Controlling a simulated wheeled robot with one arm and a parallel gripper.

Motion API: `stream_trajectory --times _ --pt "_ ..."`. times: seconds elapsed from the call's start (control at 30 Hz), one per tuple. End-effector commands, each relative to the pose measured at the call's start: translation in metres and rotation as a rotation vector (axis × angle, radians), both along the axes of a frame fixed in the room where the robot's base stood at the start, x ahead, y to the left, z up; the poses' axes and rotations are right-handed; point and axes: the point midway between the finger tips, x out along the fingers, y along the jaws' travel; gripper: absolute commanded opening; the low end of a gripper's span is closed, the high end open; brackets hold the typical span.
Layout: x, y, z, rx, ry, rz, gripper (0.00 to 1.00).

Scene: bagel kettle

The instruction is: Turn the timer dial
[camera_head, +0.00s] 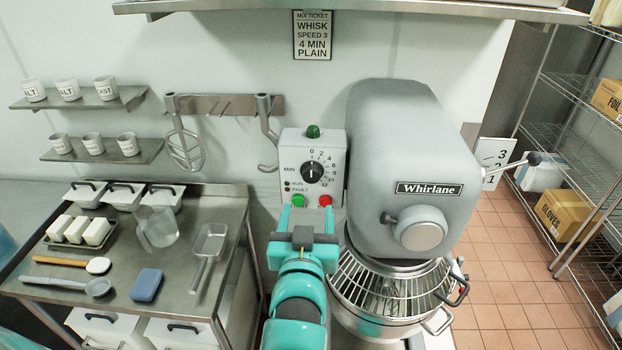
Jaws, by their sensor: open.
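The timer dial (312,172) is a black round knob on the grey control box (290,150), left of the mixer (400,150) head. Numbers from 0 to 12 run around its upper right side, and "MIN" stands to its left. The mix ticket (313,35) reads whisk, speed 3, 4 min, plain.
A wire guard (385,292) covers the mixer bowl. A green knob (313,131) tops the control box. The steel table (185,285) at left holds butter, a jug and scoops. Wire shelving stands at right.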

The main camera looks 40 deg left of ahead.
Motion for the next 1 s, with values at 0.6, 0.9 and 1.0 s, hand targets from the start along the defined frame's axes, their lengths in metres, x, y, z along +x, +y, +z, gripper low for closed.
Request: stream_trajectory --times 0.6,0.9,1.0 --pt "0.071 0.042 0.003 0.001 -0.001 -0.002 0.6" --pt "0.09 0.055 0.002 0.001 -0.002 -0.001 0.6" --pt "0.093 0.056 0.001 0.002 -0.001 -0.001 0.6"
